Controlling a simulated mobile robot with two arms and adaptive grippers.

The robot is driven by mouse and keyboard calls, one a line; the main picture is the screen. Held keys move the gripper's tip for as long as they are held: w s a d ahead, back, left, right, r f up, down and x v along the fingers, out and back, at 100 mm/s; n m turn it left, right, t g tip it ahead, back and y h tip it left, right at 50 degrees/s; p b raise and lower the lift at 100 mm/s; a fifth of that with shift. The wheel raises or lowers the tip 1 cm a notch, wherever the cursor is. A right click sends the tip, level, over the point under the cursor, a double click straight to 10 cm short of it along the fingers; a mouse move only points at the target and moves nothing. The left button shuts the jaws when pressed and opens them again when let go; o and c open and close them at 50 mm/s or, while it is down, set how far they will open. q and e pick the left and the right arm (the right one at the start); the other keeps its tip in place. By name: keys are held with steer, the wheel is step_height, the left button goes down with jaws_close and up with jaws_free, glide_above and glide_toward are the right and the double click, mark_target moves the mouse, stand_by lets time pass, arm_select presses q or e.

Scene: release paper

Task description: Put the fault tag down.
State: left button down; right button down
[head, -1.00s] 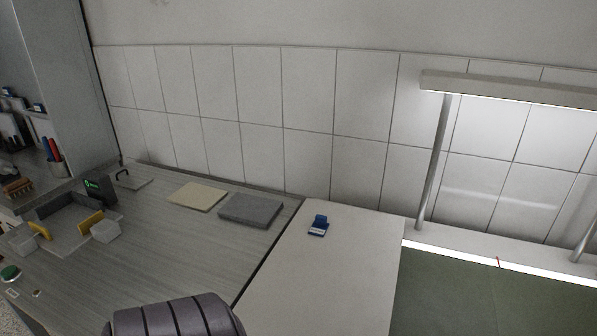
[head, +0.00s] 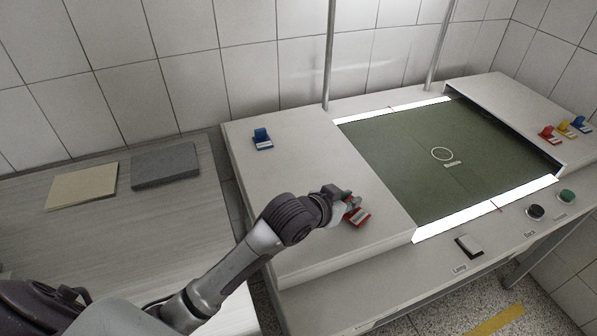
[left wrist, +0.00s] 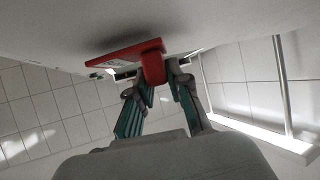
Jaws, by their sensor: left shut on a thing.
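A red tag (head: 358,217) with a white label is at the left white side panel of the lit table (head: 290,215), near its right front part. My left gripper (head: 347,203) is shut on the tag's upright red grip. The left wrist view shows the red tag (left wrist: 112,57) between the two fingertips (left wrist: 157,78), its flat plate close along the white surface with a shadow beside it. I cannot tell whether the plate touches the surface. My right gripper is not in view.
A blue tag (head: 262,139) stands at the back of the same panel. Red, yellow and blue tags (head: 563,128) stand on the right panel. A green lit surface (head: 440,160) lies between the panels. Buttons (head: 536,212) and a switch (head: 468,245) are along the front. The panel's middle is clear.

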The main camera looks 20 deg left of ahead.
arm_select(q)
steer(key=w+d+r, duration=0.1)
steer(key=w, duration=0.1)
steer(key=w+d+r+m+h, duration=0.1)
steer(key=w, duration=0.1)
steer(key=w+d+m+g+h+b, duration=0.1)
steer(key=w, duration=0.1)
steer(key=shift+w+d+r, duration=0.4)
steer(key=w+d+r+m+g+h+b, duration=0.1)
steer(key=w+d+r+m+g+h, duration=0.15)
steer(key=w+r, duration=0.4)
steer(key=shift+t, duration=0.25)
steer(key=s+a+f+p, duration=0.1)
steer(key=s+a+f, duration=0.1)
steer(key=s+a+f+p, duration=0.1)
steer(key=s+a+f, duration=0.1)
steer(key=s+a, duration=0.1)
steer(key=s+a+f+p, duration=0.1)
steer(key=s+a+f, duration=0.1)
steer(key=s, duration=0.1)
steer(key=shift+a, duration=0.3)
step_height(320, 180, down, 4)
steer(key=shift+s+p, duration=0.1)
steer(key=shift+p, duration=0.5)
steer(key=shift+f, duration=0.15)
steer(key=shift+f, duration=0.1)
steer(key=c, duration=1.1)
jaws_free()
